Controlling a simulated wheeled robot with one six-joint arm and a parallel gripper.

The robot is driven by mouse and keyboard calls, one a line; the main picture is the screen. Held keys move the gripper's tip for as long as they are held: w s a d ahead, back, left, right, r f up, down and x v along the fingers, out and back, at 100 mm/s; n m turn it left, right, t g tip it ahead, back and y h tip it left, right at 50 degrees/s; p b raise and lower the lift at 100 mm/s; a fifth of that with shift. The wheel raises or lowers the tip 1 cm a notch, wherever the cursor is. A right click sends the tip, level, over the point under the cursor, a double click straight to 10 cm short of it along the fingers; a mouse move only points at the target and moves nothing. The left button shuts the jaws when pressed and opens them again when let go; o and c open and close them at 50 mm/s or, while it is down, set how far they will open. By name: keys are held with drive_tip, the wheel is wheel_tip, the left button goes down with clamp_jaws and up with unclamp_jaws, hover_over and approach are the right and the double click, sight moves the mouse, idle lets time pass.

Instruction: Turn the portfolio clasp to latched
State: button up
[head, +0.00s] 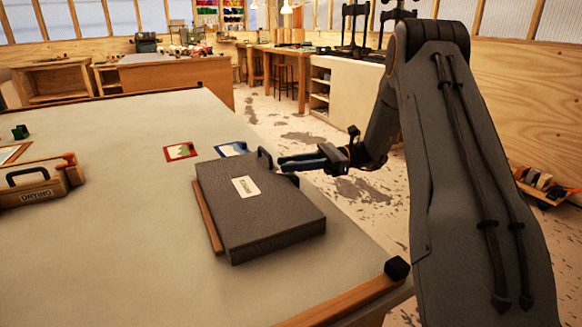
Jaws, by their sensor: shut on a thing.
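The portfolio (281,216) is a dark grey flat case with a pale label (245,187). It lies on the table near the right edge, with a wooden strip (207,217) along its left side. A dark handle-like part (265,158) stands at its far right edge. My gripper (284,163) reaches in from the right with its blue-grey fingers at that edge. The fingers are shut on a small part there, which I take to be the clasp. The fingers hide most of it, so its turn position cannot be told.
A wooden case (40,186) marked DRYING stands on the table (120,250) at the left. A red-framed card (180,151) and a blue card (231,149) lie behind the portfolio. A wooden rail (345,303) with a black corner block (397,268) edges the table. The table's front left is clear.

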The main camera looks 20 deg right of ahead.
drive_tip(key=shift+n+g+b, duration=0.5)
drive_tip(key=shift+n+g, duration=0.6)
drive_tip(key=shift+g, duration=0.6)
drive_tip(key=shift+r, duration=0.1)
drive_tip(key=o, duration=1)
wheel_tip(320, 180, up, 8)
drive_tip(key=shift+r+p, duration=0.25)
drive_tip(key=shift+p, duration=0.45)
drive_tip(key=shift+r+p, duration=0.75)
drive_tip(key=shift+p, duration=0.25)
